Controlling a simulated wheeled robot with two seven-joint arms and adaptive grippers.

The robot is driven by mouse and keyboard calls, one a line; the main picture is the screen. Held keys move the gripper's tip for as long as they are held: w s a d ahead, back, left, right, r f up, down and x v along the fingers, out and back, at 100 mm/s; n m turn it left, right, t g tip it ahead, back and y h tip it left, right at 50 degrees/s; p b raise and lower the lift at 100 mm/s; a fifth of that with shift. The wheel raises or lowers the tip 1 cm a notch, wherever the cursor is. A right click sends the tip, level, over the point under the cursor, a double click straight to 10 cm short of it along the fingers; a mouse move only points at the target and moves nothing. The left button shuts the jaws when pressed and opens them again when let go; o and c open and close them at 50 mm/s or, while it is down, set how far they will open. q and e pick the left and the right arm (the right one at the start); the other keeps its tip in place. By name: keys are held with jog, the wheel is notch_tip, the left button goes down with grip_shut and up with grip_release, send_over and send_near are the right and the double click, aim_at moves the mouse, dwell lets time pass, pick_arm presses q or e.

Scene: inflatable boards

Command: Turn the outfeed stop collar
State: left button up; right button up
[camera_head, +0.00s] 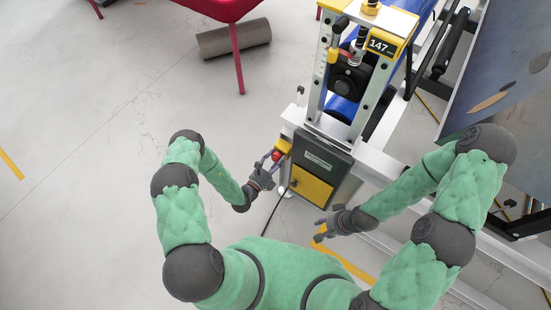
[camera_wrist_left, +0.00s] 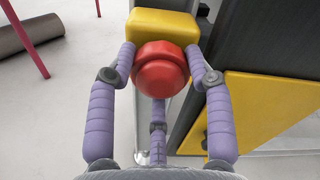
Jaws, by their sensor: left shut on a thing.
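The stop control is a red, rounded mushroom-like knob (camera_wrist_left: 160,72) on a yellow box (camera_wrist_left: 162,27). In the head view the red knob (camera_head: 277,156) shows small at the machine's near left corner, below the yellow box (camera_head: 284,146). My left gripper (camera_head: 269,162) is at the knob. In the left wrist view its purple fingers (camera_wrist_left: 160,65) stand around the knob, two at the sides and one below, shut on it.
The machine has a dark grey cabinet (camera_head: 322,158) with a yellow panel (camera_head: 312,188) right of the knob. A black cable (camera_head: 271,215) runs down to the floor. A red table (camera_head: 222,8) and a grey roll (camera_head: 234,38) are behind. The floor at left is clear.

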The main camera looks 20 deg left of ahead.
pick_arm(q)
jog(key=shift+w+a+r+m+p, duration=0.1)
jog(key=shift+m+p, duration=0.2)
jog(key=shift+m, duration=0.7)
jog(key=shift+r+m+p, duration=0.1)
jog(key=shift+m+p, duration=0.15)
jog(key=shift+m, duration=0.75)
jog(key=o, duration=1.2)
jog(key=shift+f, duration=0.1)
jog(key=shift+s, duration=0.3)
jog(key=v, duration=1.1)
jog(key=shift+s+a, duration=0.1)
jog(key=shift+s, duration=0.15)
